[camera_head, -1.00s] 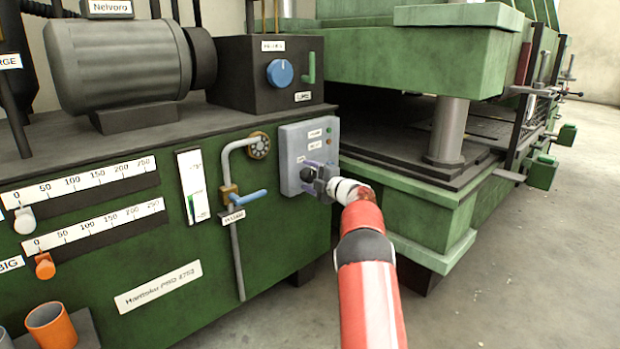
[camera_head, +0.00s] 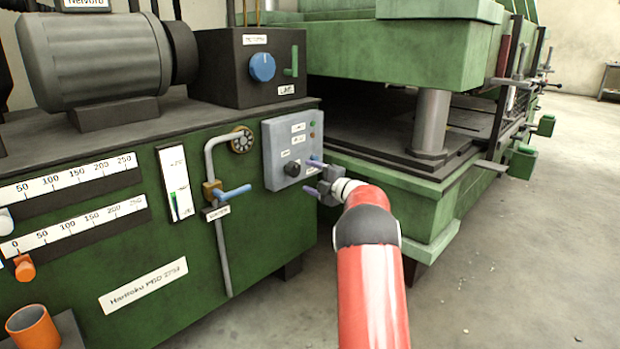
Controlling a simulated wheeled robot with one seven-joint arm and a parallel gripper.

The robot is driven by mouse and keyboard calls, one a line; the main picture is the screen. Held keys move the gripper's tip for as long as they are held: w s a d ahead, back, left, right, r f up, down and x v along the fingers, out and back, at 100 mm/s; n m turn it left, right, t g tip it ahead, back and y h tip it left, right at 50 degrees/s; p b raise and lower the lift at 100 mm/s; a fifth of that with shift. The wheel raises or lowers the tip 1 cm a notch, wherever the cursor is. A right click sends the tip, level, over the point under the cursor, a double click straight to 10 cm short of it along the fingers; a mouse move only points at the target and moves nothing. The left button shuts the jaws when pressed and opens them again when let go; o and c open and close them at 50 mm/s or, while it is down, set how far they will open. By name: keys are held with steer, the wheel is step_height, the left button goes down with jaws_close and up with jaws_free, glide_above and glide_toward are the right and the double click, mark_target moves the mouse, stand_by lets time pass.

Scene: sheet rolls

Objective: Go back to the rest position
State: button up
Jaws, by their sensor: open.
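My gripper (camera_head: 313,176) is at the end of my red and white arm, in front of the grey control box (camera_head: 277,138). Its two bluish fingers are spread apart with nothing between them. The black knob (camera_head: 291,168) on the box shows just left of the fingers, and the gripper appears clear of it. The arm reaches up from the bottom of the view.
A blue-handled valve (camera_head: 232,192) on a grey pipe is left of the box. The green press (camera_head: 400,50) with its metal column (camera_head: 432,122) stands close on the right. Open concrete floor (camera_head: 540,250) lies at the right.

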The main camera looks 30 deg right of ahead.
steer(key=s+a+r+m+h, duration=0.3)
steer(key=s+r+m+h, duration=0.2)
steer(key=r+m, duration=0.15)
steer(key=s+a+r+m+h, duration=0.2)
steer(key=s+r+m+h, duration=0.2)
steer(key=r+m, duration=0.3)
steer(key=s+a+f+m+g+y, duration=0.15)
steer(key=s+a+f+g, duration=0.45)
steer(key=s, duration=0.7)
steer(key=s+a+f+m+g, duration=0.1)
steer(key=s+a+f+m, duration=0.25)
steer(key=s+a, duration=0.7)
steer(key=s+a+f+m+g+y, duration=0.15)
steer(key=s+a+f+g, duration=0.35)
steer(key=s, duration=1.1)
step_height(320, 180, up, 11)
steer(key=s+p, duration=0.1)
steer(key=p, duration=1.1)
steer(key=shift+a+m+t, duration=0.25)
steer(key=shift+m+t, duration=0.05)
